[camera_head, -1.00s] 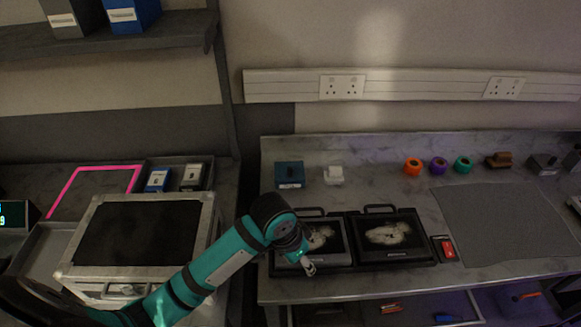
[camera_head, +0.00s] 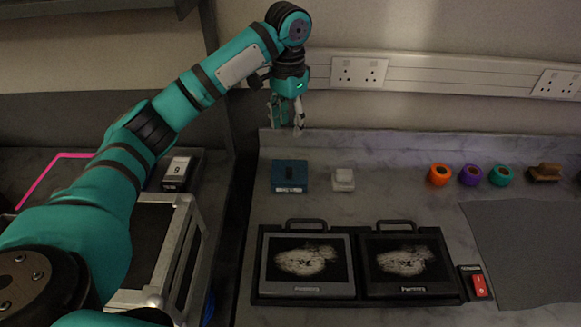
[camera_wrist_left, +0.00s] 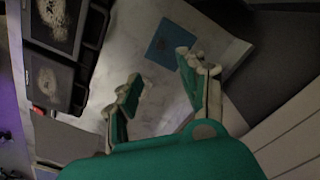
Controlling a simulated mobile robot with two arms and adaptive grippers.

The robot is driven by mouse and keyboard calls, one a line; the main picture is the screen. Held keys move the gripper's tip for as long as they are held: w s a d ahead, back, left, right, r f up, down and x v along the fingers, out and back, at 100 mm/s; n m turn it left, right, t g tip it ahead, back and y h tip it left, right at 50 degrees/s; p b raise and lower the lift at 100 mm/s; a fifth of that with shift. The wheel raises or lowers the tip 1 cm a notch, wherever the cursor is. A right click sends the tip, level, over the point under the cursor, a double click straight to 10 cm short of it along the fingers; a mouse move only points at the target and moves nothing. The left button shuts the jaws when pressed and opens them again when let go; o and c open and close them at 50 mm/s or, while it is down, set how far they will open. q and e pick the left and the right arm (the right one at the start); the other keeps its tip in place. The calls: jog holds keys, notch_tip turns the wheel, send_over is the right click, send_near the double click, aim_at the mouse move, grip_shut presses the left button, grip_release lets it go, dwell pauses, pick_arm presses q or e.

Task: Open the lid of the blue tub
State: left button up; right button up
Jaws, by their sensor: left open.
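The small blue tub (camera_head: 290,177) stands on the grey worktop at the back left, left of a small white box. It has a dark top face and a pale label on its front. Its lid looks closed. My left gripper (camera_head: 286,118) hangs fingers-down beyond and above the tub, near the wall, apart from it. Its fingers are open with nothing between them. In the left wrist view the open gripper (camera_wrist_left: 159,68) points toward the blue tub (camera_wrist_left: 168,46), which lies just past the fingertips. The right gripper is not in view.
The white box (camera_head: 343,180) stands right of the tub. Two framed dark panels (camera_head: 307,267) lie in front. Orange, purple and teal rings (camera_head: 470,176) sit farther right. A socket trunking (camera_head: 430,76) runs along the wall behind. A metal-edged case (camera_head: 172,255) stands left.

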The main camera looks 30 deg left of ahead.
aim_at(289, 169)
pick_arm(q)
notch_tip(289, 169, down, 15)
jog(key=shift+w+r+p, duration=0.1)
jog(key=shift+r+p, duration=0.1)
jog(key=shift+p, duration=0.9)
jog(key=shift+f, duration=0.35)
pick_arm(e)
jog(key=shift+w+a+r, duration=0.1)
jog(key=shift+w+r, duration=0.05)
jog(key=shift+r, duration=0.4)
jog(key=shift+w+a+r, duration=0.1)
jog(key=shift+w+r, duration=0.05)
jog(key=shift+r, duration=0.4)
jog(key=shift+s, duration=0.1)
pick_arm(q)
jog(key=shift+c, duration=0.2)
grip_shut()
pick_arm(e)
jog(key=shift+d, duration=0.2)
